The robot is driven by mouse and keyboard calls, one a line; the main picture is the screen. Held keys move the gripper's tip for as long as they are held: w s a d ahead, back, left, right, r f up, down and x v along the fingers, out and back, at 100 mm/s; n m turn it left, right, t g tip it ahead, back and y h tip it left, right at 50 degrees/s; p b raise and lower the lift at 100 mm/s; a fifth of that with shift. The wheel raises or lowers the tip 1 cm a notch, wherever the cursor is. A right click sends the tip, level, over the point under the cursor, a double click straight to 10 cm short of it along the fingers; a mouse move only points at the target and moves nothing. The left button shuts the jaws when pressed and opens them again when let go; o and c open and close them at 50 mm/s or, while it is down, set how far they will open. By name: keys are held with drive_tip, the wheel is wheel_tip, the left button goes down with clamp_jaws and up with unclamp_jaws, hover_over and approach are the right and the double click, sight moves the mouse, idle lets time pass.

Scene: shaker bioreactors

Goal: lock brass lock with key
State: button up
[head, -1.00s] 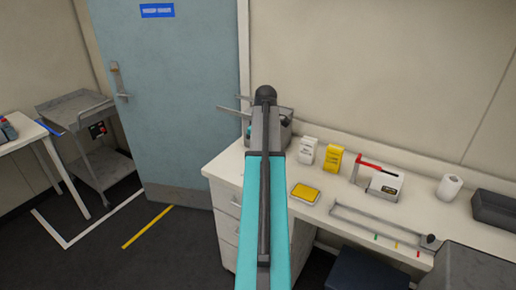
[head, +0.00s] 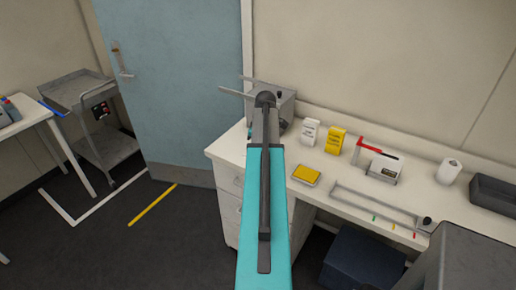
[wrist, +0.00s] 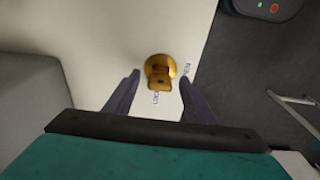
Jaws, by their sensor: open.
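The brass lock (wrist: 152,64) is a round gold disc on a white surface in the wrist view. A brass key (wrist: 160,84) shows at its near side, between my fingers; its depth in the lock is unclear. Small printed labels sit beside and below the lock. My gripper (wrist: 159,77) is open, with one dark finger on each side of the lock and key. I see no finger closed on the key. In the head view my arm covers this spot, and I cannot make out the lock there.
A grey box (head: 286,98) stands at the counter's back, partly behind my arm. A white carton (head: 310,132), a yellow carton (head: 336,140) and a yellow pad (head: 306,174) lie right of it. A trolley (head: 92,112) stands by the blue door (head: 180,95).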

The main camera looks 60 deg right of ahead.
drive_tip(key=shift+f, duration=0.15)
drive_tip(key=c, duration=1.2)
drive_tip(key=shift+o, duration=0.2)
drive_tip(key=shift+s+a+f, duration=0.1)
drive_tip(key=shift+f, duration=0.2)
drive_tip(key=shift+n+y, duration=0.3)
drive_tip(key=shift+n, duration=2.1)
